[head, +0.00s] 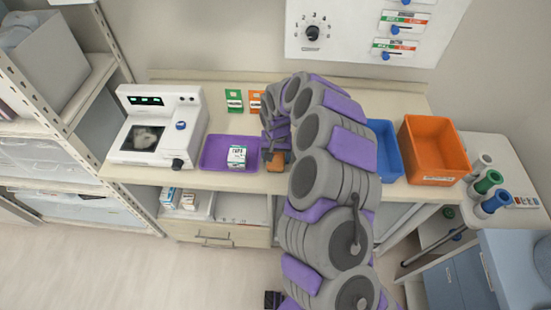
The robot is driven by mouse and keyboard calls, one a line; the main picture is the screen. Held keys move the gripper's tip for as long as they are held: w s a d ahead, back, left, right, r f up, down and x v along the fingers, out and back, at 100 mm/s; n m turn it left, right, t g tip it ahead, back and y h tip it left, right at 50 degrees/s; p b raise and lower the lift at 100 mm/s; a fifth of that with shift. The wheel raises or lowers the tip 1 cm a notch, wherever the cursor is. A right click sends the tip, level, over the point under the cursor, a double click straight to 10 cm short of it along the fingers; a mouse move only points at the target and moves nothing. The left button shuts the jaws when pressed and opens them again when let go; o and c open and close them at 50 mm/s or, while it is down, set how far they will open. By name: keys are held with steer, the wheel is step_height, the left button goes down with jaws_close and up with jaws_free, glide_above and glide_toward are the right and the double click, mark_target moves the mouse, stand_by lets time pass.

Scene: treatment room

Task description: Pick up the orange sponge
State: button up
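An orange block that looks like the sponge (275,162) is on the table near its front edge, just right of the purple tray (213,165). My gripper (272,150) is over it, at the end of my grey and purple arm, which comes in from the bottom of the head view. The gripper hides the upper part of the sponge. The fingers are small and partly hidden, so I cannot tell whether they touch or close on it.
A small box (237,156) lies in the purple tray. A white machine (160,127) stands at the left. Green (234,98) and orange (256,101) cards are behind. A blue bin (384,150) and an orange bin (435,150) stand to the right of my arm.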

mark_target(276, 156)
steer(key=shift+d, duration=0.1)
steer(key=shift+c, duration=1.4)
steer(key=shift+a, duration=0.2)
steer(key=c, duration=0.3)
steer(key=shift+r, duration=0.1)
step_height(276, 156, up, 10)
steer(key=shift+f+p, duration=0.1)
steer(key=shift+p, duration=0.75)
